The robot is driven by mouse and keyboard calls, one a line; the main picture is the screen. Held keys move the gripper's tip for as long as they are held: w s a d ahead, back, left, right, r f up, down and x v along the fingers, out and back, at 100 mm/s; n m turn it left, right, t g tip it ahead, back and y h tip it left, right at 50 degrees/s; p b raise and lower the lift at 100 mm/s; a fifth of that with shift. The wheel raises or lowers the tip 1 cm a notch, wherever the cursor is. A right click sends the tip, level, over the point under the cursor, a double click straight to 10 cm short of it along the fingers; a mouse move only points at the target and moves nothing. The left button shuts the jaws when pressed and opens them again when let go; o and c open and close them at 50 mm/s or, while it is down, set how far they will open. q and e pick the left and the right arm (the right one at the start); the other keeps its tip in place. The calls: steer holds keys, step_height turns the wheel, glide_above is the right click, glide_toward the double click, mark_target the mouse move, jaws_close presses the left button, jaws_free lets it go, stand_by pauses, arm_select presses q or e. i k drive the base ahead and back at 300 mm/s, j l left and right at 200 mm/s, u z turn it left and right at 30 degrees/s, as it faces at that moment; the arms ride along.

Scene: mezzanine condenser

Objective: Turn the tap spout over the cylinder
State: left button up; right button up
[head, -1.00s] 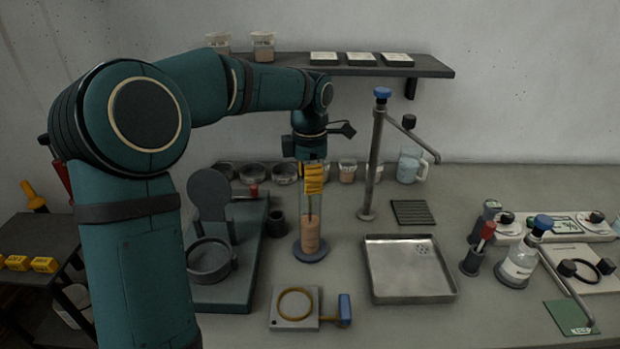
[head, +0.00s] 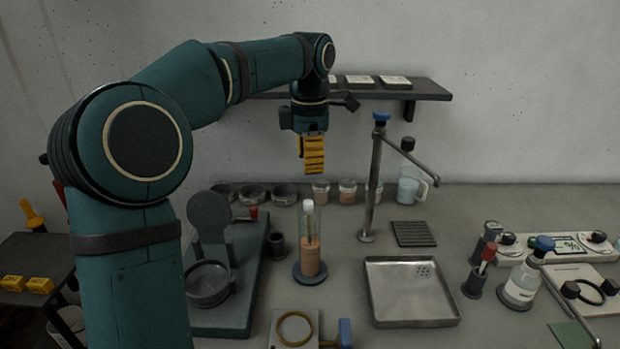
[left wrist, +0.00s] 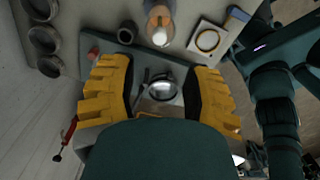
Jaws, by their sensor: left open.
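The tap is a grey metal post (head: 372,190) with a blue cap, standing behind the metal tray. Its spout (head: 415,164) points right and toward the front, away from the cylinder. A black knob sits at the spout's inner part. The glass cylinder (head: 311,258) stands upright on a dark round base, left of the tap, with brown contents and a white-tipped rod in it. It also shows at the top of the left wrist view (left wrist: 158,22). My left gripper (head: 314,172), with yellow fingers, is open and empty above and behind the cylinder. My right gripper is not in view.
The metal tray (head: 412,318) lies right of the cylinder. A dark grate (head: 413,234) lies right of the post. Several jars and bowls line the back. A wall shelf (head: 430,88) hangs above. A green-based apparatus (head: 232,310) stands left; bottles and instruments stand right.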

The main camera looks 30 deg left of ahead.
mark_target(408, 145)
steer(key=k, duration=1)
